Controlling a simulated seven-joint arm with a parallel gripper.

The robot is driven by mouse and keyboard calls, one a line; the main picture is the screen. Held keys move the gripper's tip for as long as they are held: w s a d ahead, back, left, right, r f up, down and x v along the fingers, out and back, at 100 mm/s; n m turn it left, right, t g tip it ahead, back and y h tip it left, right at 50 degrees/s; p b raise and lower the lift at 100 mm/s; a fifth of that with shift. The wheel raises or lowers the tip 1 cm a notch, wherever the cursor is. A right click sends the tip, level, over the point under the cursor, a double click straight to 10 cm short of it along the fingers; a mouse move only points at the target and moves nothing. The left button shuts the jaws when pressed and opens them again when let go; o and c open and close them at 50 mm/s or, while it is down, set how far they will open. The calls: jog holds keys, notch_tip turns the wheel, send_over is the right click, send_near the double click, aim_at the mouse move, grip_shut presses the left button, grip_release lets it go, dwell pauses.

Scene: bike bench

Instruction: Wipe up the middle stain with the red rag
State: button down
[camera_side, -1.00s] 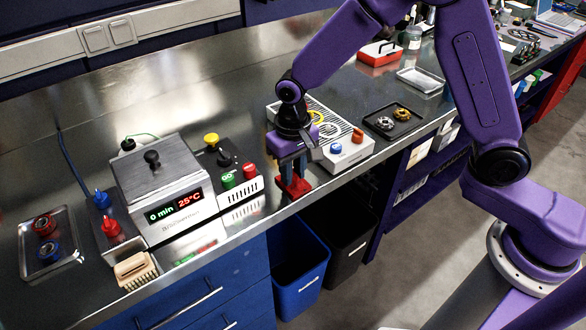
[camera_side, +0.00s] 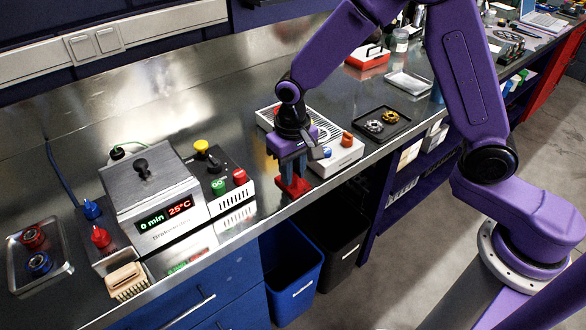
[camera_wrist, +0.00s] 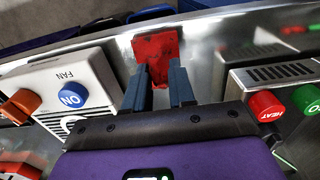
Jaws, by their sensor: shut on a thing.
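The red rag (camera_side: 294,187) is at the front edge of the metal bench, between the heater controls and the fan unit. My gripper (camera_side: 293,172) points down and is shut on the rag, with its blue-grey fingers above it. In the wrist view the rag (camera_wrist: 157,45) shows just beyond my gripper's fingertips (camera_wrist: 160,72), spread flat against the shiny bench top. I cannot tell whether it presses on the bench. No stain can be made out in either view; any under the rag or gripper is hidden.
The fan unit (camera_side: 340,158) stands close right of my gripper, with blue and orange knobs. The heater's green and red buttons (camera_side: 239,176) are to the left. A wooden brush (camera_side: 127,280) lies at the front left. Blue and black bins (camera_side: 290,265) stand below the bench edge.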

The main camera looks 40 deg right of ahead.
jog(key=shift+a, duration=1.3)
jog(key=shift+r, duration=2.55)
jog(key=shift+m, duration=0.9)
jog(key=d+r, duration=0.1)
jog(key=d, duration=0.2)
jog(key=w+d+r, duration=0.1)
jog(key=d+r, duration=0.1)
jog(key=d, duration=0.2)
jog(key=w+d+r, duration=0.1)
jog(key=d, duration=0.3)
jog(key=shift+w+d+r, duration=0.2)
jog(key=shift+w, duration=0.05)
jog(key=d+r+m, duration=0.1)
jog(key=d+r, duration=0.3)
jog(key=d, duration=0.6)
jog(key=shift+s+d+m, duration=0.2)
jog(key=shift+s+m, duration=0.1)
jog(key=shift+s, duration=0.15)
